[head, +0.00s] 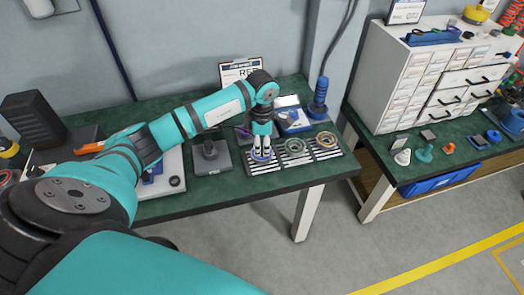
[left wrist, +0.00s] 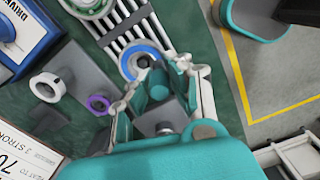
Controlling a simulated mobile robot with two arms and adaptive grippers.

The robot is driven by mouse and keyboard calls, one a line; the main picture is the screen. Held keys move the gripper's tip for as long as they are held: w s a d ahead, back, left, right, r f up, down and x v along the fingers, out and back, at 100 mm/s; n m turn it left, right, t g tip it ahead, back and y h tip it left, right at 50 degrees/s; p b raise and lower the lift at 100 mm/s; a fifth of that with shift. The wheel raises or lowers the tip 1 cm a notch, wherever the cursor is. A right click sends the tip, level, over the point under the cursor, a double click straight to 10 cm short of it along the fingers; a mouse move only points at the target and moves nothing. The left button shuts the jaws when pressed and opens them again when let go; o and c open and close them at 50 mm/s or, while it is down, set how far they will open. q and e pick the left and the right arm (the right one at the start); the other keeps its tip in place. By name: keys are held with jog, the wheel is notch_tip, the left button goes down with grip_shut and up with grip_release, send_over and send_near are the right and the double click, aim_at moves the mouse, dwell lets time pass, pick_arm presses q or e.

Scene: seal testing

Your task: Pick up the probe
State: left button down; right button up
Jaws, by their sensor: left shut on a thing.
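My left gripper (head: 261,154) points down over the left end of a slotted metal rack on the green bench. Its fingers are closed around a small teal, rounded piece, clearest in the left wrist view between the fingertips (left wrist: 157,86). This piece (left wrist: 156,76) seems to be the probe; the fingers hide much of it. Its tip is close to a blue ring (left wrist: 138,60) on the rack (left wrist: 118,32); I cannot tell whether they touch. My right gripper is not in view.
A green-rimmed ring (head: 295,147) and a yellowish ring (head: 326,140) lie on the rack to the right. A grey block with a black knob (head: 209,150) stands left. A blue cabled handle (head: 319,96) stands behind. A white drawer cabinet (head: 392,65) is on the right bench.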

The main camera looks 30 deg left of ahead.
pick_arm(q)
jog(key=shift+w+r+b, duration=0.1)
jog(key=shift+r+b, duration=0.25)
jog(key=shift+r, duration=0.4)
jog(key=s+d+r+b, duration=0.1)
jog(key=s+d+b, duration=0.1)
jog(key=s, duration=0.5)
jog(key=s+d+b, duration=0.2)
jog(key=s+d, duration=0.1)
jog(key=s, duration=0.5)
jog(key=shift+d+r, duration=0.35)
